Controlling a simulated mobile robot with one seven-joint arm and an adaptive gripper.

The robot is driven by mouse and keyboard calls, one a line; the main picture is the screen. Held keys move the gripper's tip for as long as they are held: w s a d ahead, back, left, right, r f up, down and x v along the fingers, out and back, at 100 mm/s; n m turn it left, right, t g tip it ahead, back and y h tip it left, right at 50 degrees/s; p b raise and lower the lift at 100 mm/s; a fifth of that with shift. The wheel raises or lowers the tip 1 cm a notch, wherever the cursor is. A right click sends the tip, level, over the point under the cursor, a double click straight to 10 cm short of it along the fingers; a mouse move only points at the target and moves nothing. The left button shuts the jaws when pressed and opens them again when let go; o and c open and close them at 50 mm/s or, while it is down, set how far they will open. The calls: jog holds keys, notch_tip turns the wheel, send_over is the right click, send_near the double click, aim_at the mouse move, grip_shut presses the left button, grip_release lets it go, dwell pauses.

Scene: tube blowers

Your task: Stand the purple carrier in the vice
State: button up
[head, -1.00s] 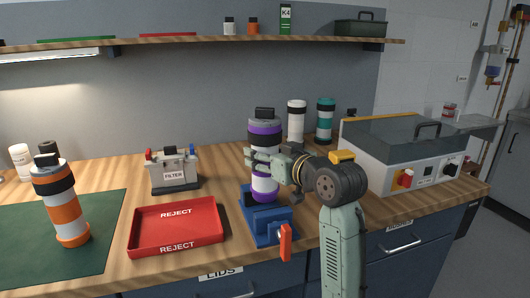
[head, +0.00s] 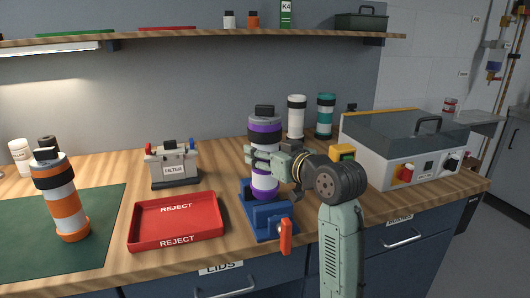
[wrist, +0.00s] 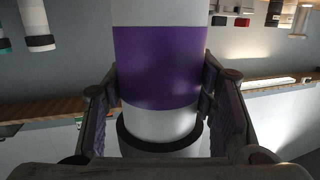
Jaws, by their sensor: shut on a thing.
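The purple carrier (head: 265,134) is a white cylinder with purple bands and a dark cap. It stands upright, its lower end at the blue vice (head: 269,222) on the bench. My gripper (head: 265,160) is shut on its middle from the right. In the wrist view the carrier (wrist: 160,70) fills the centre between my two fingers (wrist: 165,110). The vice's orange handle (head: 286,237) hangs at the front. The carrier's base is partly hidden, so I cannot tell how deep it sits between the jaws.
A red reject tray (head: 177,221) lies left of the vice, with a filter box (head: 173,167) behind it. An orange carrier (head: 62,200) stands on a green mat (head: 105,225). White (head: 296,118) and teal (head: 325,116) carriers stand behind. A grey machine (head: 410,150) is at right.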

jog(key=shift+f+b, duration=1.5)
jog(key=shift+f, duration=0.65)
jog(key=o, duration=1.4)
jog(key=shift+c, duration=0.2)
jog(key=shift+d, duration=0.1)
jog(key=v, duration=1.2)
jog(key=shift+f, duration=0.1)
